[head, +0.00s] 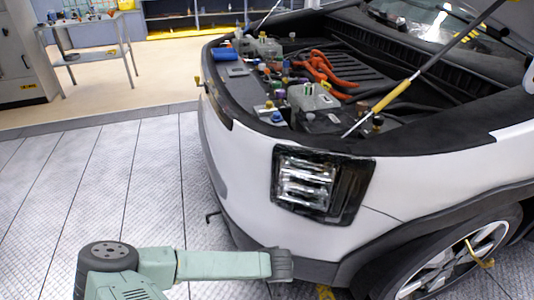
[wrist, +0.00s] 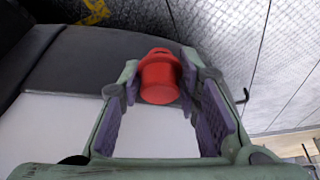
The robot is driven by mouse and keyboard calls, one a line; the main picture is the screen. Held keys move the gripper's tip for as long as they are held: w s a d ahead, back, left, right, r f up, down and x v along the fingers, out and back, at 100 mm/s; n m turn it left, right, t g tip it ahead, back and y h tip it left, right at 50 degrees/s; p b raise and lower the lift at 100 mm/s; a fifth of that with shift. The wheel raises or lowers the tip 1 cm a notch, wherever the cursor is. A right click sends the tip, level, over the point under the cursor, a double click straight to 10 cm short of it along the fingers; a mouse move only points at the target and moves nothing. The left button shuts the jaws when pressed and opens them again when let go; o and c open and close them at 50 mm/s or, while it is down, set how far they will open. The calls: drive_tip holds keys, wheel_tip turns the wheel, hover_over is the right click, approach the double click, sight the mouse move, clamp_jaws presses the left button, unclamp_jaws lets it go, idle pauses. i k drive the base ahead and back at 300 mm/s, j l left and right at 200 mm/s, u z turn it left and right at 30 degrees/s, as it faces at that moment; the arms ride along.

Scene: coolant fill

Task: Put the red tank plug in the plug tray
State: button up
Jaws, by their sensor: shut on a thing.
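My gripper (wrist: 158,80) shows in the wrist view, its purple-padded fingers on either side of the red tank plug (wrist: 160,80). It is shut on the plug, which sits between the fingertips. In the head view my arm reaches in low, in front of the car's bumper; the plug is not visible there. I cannot make out for certain which thing is the plug tray.
The white car (head: 250,170) stands with its hood up and its engine bay (head: 340,70) open, full of coloured caps and orange hoses. The tiled floor (head: 90,180) to the left is clear.

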sight(225, 58)
drive_tip(key=i+j+u, duration=0.25)
drive_tip(key=j+u, duration=0.15)
drive_tip(key=i+j+u, duration=0.85)
drive_tip(key=i+u, duration=0.3)
drive_tip(key=i+j+z, duration=0.1)
drive_tip(key=i, duration=0.45)
drive_tip(key=i+j+z, duration=0.1)
drive_tip(key=i, duration=0.45)
drive_tip(key=i+z, duration=0.25)
drive_tip(key=i, duration=0.35)
drive_tip(key=i+z, duration=0.25)
drive_tip(key=i, duration=0.3)
drive_tip(key=i+z, duration=0.2)
drive_tip(key=i, duration=0.4)
drive_tip(key=i+j+z, duration=0.2)
drive_tip(key=i, duration=0.4)
drive_tip(key=i+j+z, duration=0.15)
drive_tip(key=i+z, duration=0.3)
drive_tip(key=i+j+z, duration=0.25)
drive_tip(key=i+z, duration=0.15)
drive_tip(key=i+j+z, duration=0.25)
drive_tip(key=z, duration=0.15)
drive_tip(key=i+j+z, duration=0.25)
drive_tip(key=j+z, duration=0.15)
drive_tip(key=i+j+z, duration=0.15)
drive_tip(key=j+z, duration=0.3)
drive_tip(key=i+j+z, duration=0.1)
drive_tip(key=j+z, duration=0.3)
